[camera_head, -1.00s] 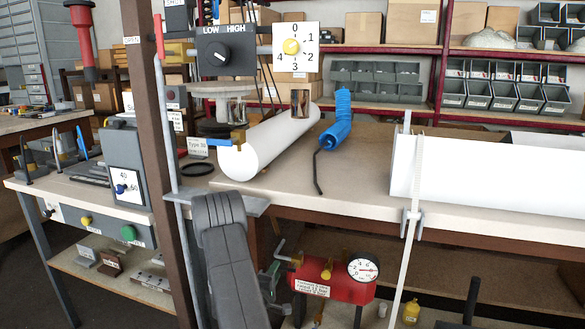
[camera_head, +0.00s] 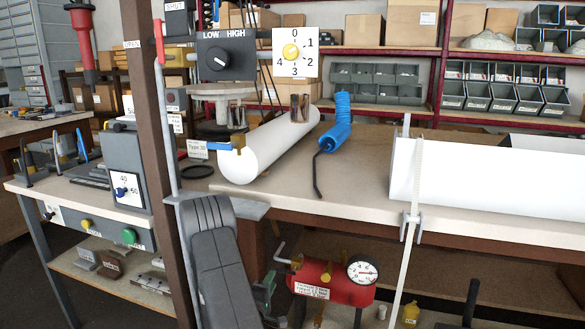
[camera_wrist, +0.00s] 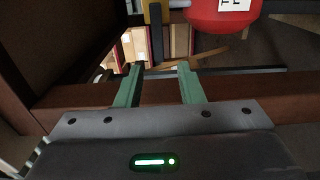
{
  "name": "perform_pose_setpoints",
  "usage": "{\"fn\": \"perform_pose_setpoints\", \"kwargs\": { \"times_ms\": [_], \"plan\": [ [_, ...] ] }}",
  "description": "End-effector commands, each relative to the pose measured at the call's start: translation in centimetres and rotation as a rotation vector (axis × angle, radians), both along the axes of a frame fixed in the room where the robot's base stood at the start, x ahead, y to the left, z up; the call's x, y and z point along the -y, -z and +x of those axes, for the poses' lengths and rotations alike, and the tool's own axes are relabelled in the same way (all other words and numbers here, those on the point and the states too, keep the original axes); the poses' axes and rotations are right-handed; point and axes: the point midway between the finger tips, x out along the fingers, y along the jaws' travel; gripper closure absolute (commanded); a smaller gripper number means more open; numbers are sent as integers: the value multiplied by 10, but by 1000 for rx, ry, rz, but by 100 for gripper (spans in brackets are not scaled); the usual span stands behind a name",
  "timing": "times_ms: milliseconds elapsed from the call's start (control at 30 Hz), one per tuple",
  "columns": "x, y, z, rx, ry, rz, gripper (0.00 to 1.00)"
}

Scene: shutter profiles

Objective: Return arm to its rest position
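My dark grey arm (camera_head: 222,262) is folded low in front of the workbench (camera_head: 350,213) in the head view. My gripper (camera_wrist: 160,76) shows in the wrist view as two green fingers set apart, with nothing between them. In the head view its green fingers (camera_head: 265,289) show partly beside the arm, below the bench top and left of the red tank (camera_head: 333,284). The tank's lower part also shows at the top of the wrist view (camera_wrist: 222,15).
A brown post (camera_head: 157,150) and a thin grey rod stand left of my arm. A white tube (camera_head: 268,147) and a blue coiled hose (camera_head: 338,128) lie on the bench. A white profile (camera_head: 490,175) lies at right. A pressure gauge (camera_head: 362,269) sits on the tank.

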Motion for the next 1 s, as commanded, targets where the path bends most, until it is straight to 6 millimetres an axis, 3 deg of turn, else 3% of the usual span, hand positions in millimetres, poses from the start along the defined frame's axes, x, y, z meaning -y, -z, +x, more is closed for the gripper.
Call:
{"fn": "perform_pose_setpoints", "kwargs": {
  "times_ms": [200,467,1000],
  "plan": [
    [-15,0,-42,-5,-4,-2,65],
    [-28,0,-83,-2,-2,-3,65],
    [8,1,21,4,5,2,65]
  ]
}}
